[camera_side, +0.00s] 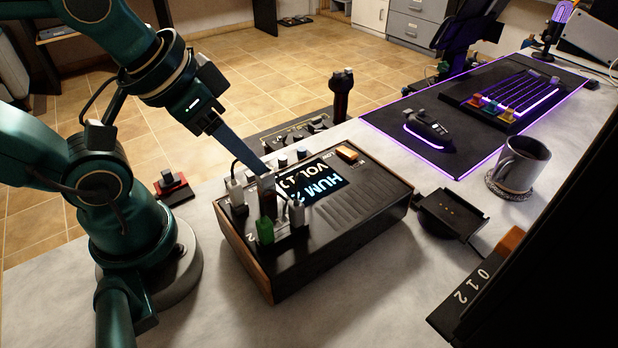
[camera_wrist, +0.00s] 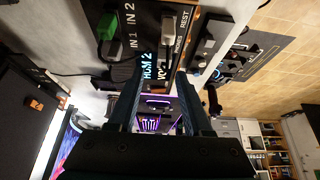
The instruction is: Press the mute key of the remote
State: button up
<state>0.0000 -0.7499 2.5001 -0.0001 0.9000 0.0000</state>
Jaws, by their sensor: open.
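I cannot make out a remote or a mute key for certain in either view. My gripper (camera_side: 264,170) reaches down from the upper left to just above the back left part of a black box (camera_side: 352,218) with wood-coloured sides. In the wrist view my gripper (camera_wrist: 160,76) is open, with two dark fingers apart and nothing seen between them. Whether a fingertip touches anything there is unclear.
Several plugs stand up from the box, among them a green plug (camera_side: 265,231) and a grey plug (camera_wrist: 168,32). A black cradle (camera_side: 449,212) and a mug (camera_side: 518,162) stand to the right. The front tabletop is clear.

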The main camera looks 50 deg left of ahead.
grip_shut()
dwell(1.8)
